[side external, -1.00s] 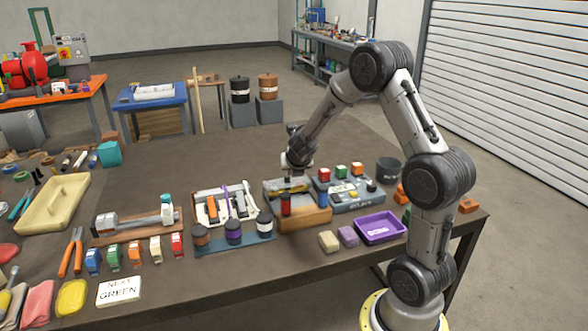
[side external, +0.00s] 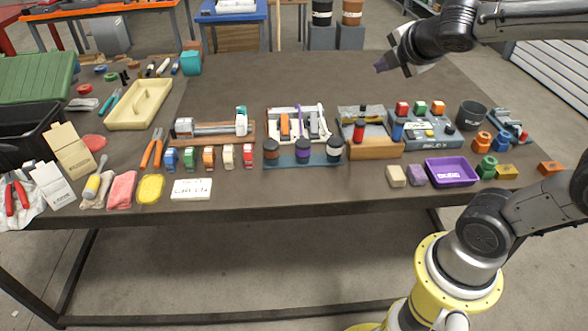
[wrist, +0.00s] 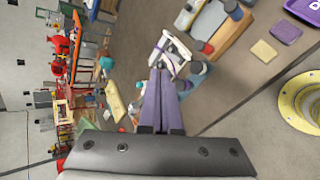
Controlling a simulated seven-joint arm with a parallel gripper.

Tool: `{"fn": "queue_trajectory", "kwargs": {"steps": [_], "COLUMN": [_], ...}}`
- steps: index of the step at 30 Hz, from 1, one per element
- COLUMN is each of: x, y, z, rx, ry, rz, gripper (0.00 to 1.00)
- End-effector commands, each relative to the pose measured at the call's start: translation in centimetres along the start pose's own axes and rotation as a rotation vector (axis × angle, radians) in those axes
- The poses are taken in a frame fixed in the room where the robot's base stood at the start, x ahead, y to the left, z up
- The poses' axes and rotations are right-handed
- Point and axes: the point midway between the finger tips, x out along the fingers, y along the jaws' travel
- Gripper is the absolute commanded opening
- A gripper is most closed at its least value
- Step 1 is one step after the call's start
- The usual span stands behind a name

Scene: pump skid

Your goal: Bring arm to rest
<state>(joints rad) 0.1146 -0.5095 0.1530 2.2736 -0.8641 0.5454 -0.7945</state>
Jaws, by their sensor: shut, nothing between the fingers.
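My gripper (side external: 381,68) is up in the air above the back right part of the workbench, at the end of my raised arm. In the wrist view its fingers (wrist: 160,85) are together, with nothing between them. The gripper touches nothing on the bench. Below it, the grey tray unit with coloured blocks (side external: 425,136) and the wooden box with a red and a blue cylinder (side external: 372,150) stand on the bench (side external: 290,80).
A purple tray (side external: 450,171) lies near the front edge, with a beige block (side external: 396,176) to its left. A black cup (side external: 471,115) stands at the right. A white rack (side external: 297,123) and a pump on a board (side external: 212,128) stand mid-bench. The bench's back middle is clear.

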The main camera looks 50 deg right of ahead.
Motion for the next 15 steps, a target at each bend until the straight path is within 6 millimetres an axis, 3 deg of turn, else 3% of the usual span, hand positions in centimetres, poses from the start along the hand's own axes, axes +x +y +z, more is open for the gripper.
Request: {"fn": "queue_trajectory", "kwargs": {"steps": [1, 6, 12, 15], "x": [-1.8, -6.1, -9.2, -9.9], "y": [-1.2, -6.8, -12.7, -14.4], "z": [-0.5, -2.9, -6.2, -7.3], "rx": [0.144, 0.661, 1.150, 1.299], "ry": [0.036, 0.151, 0.176, 0.138], "rz": [-0.014, -0.179, -0.476, -0.595], "gripper": [0.00, 0.00, 0.00, 0.00]}}
